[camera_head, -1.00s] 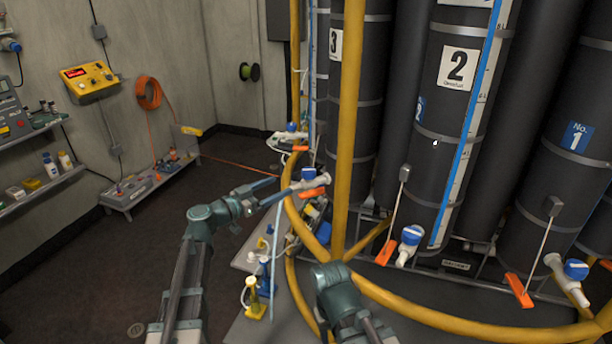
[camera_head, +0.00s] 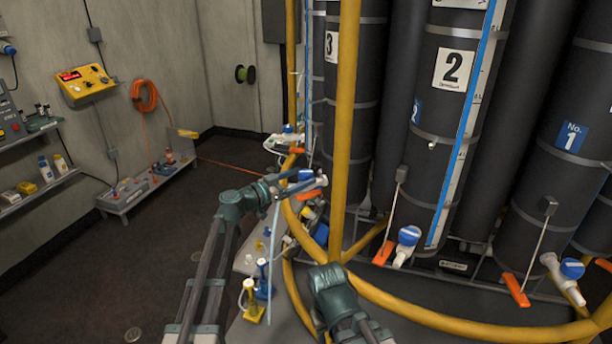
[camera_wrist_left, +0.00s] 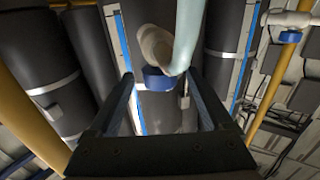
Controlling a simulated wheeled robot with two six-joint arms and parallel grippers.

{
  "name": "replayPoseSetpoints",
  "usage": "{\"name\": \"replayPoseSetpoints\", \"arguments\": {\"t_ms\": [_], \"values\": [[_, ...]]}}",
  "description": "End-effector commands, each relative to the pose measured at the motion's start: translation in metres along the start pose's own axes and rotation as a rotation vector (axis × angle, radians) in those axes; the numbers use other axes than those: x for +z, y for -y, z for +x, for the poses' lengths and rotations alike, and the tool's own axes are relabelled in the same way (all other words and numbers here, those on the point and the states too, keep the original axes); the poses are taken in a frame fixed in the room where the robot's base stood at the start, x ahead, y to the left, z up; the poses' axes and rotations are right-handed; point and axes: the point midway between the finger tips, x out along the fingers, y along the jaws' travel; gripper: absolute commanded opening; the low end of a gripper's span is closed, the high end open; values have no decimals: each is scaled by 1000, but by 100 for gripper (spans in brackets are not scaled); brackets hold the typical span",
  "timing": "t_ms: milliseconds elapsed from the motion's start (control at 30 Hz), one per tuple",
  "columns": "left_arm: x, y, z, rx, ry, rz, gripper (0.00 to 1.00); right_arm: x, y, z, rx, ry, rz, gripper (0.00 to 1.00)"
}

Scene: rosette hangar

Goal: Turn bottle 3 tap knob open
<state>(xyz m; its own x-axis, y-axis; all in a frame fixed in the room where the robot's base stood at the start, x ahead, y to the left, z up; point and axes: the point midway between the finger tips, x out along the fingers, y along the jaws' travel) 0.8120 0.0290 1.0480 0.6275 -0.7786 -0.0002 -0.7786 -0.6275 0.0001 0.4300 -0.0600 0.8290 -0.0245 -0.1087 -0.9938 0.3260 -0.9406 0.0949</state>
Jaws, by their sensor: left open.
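Bottle 3 (camera_head: 331,95) is a tall dark cylinder with a white "3" label, partly behind a yellow pole. Its tap has a white body and a blue knob (camera_head: 306,174) near the bottle's lower part. My left gripper (camera_head: 298,184) is at this tap, its fingers pointing right. In the left wrist view, the blue knob (camera_wrist_left: 158,82) appears between the tips of the two open fingers (camera_wrist_left: 160,76), under the white spout. I cannot tell whether the fingers touch it. A pale blue tube runs close beside the knob. Of my right arm only a teal joint shows; its gripper is out of view.
Yellow poles (camera_head: 345,130) and a curved yellow rail stand in front of the bottles. Bottle 2 (camera_head: 440,130) and its blue tap are to the right. A yellow-and-white fitting (camera_head: 251,300) stands on the low bench below. The floor at left is clear.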

Motion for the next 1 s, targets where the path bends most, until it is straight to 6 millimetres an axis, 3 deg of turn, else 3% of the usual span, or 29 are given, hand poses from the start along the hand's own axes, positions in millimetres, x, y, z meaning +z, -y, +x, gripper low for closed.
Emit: {"name": "replayPoseSetpoints", "arguments": {"t_ms": [200,600,1000], "values": [[0,1,22,0,0,0,84,0,0,0,0,0,0,50],[0,0,26,-1,0,0,82,0,0,0,0,0,0,50],[0,0,25,-1,0,0,10,0,0,0,0,0,0,50]]}}
